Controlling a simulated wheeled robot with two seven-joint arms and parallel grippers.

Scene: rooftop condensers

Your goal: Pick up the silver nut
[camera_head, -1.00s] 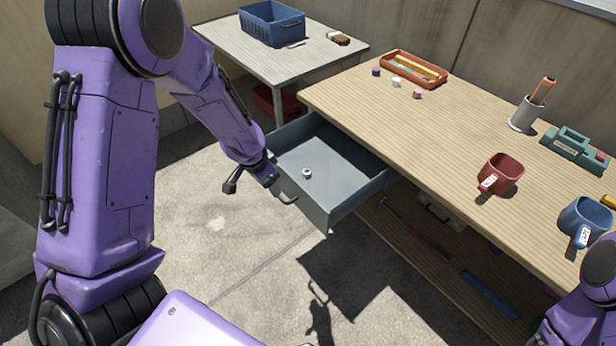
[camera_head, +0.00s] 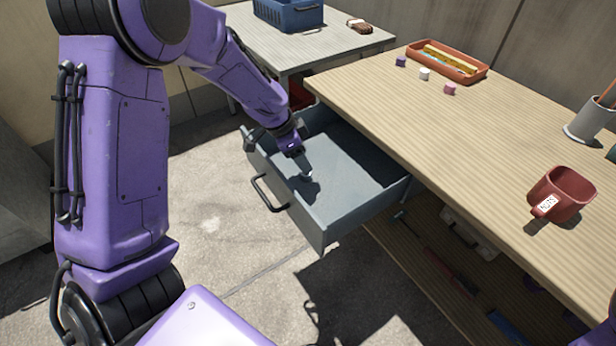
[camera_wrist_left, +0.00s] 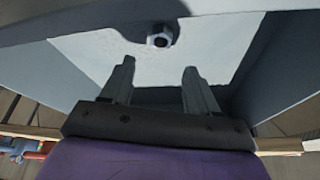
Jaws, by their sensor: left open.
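The silver nut (camera_wrist_left: 160,37) lies on the floor of the open grey drawer (camera_head: 345,165). In the left wrist view it sits just ahead of my left gripper (camera_wrist_left: 160,72), roughly centred between the two fingertips and apart from them. In the head view the nut (camera_head: 308,176) is small and partly hidden by the fingers. My left gripper (camera_head: 306,172) reaches down into the drawer, open, with nothing between its fingers. My right gripper is not in view.
The drawer's front with its black handle (camera_head: 268,194) and its side walls surround the gripper. The wooden workbench (camera_head: 430,120) stands to the right, with a red mug (camera_head: 563,190) and an orange tray (camera_head: 447,62). A blue crate (camera_head: 289,15) stands on the back table.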

